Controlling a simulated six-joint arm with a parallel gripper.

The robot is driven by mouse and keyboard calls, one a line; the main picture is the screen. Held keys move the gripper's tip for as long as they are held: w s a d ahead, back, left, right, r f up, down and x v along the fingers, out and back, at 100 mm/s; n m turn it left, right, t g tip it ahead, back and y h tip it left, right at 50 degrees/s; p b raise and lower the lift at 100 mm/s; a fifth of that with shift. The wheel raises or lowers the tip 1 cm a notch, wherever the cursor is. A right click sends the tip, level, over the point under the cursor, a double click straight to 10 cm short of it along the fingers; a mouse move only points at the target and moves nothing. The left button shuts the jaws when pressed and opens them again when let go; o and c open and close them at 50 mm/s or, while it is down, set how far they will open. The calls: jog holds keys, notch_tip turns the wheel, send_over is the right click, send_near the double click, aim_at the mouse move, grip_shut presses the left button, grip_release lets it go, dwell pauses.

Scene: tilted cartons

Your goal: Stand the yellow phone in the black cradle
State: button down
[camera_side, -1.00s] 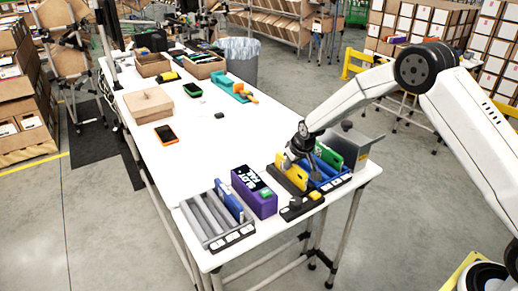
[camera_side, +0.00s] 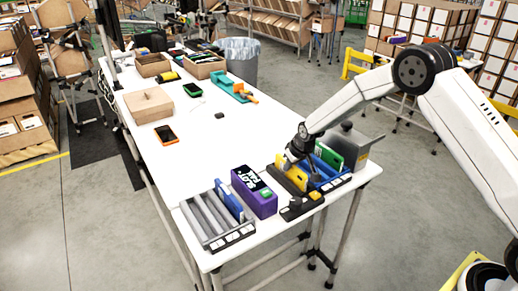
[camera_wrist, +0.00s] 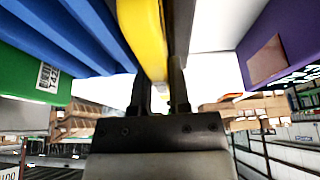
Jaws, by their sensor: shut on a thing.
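The yellow phone (camera_side: 293,175) stands on edge with its lower edge down at the black cradle (camera_side: 303,208), between a purple box and a blue rack. How deep it sits is hard to tell. My gripper (camera_side: 290,160) is at the phone's upper edge and shut on it. In the wrist view the yellow phone (camera_wrist: 145,35) runs between the two dark fingers of my gripper (camera_wrist: 158,92). The cradle's slot is mostly hidden by the phone.
The purple box (camera_side: 254,192) stands close on the left. The blue rack (camera_side: 328,176) with a green item (camera_side: 329,156) is close on the right. A grey rack (camera_side: 212,220) holds a blue item.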

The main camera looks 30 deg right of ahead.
dwell(0.4)
jog(key=c, duration=0.5)
grip_release()
jog(key=shift+s+r, duration=0.1)
jog(key=shift+v, duration=3.75)
jog(key=shift+r, duration=0.1)
notch_tip(320, 180, up, 7)
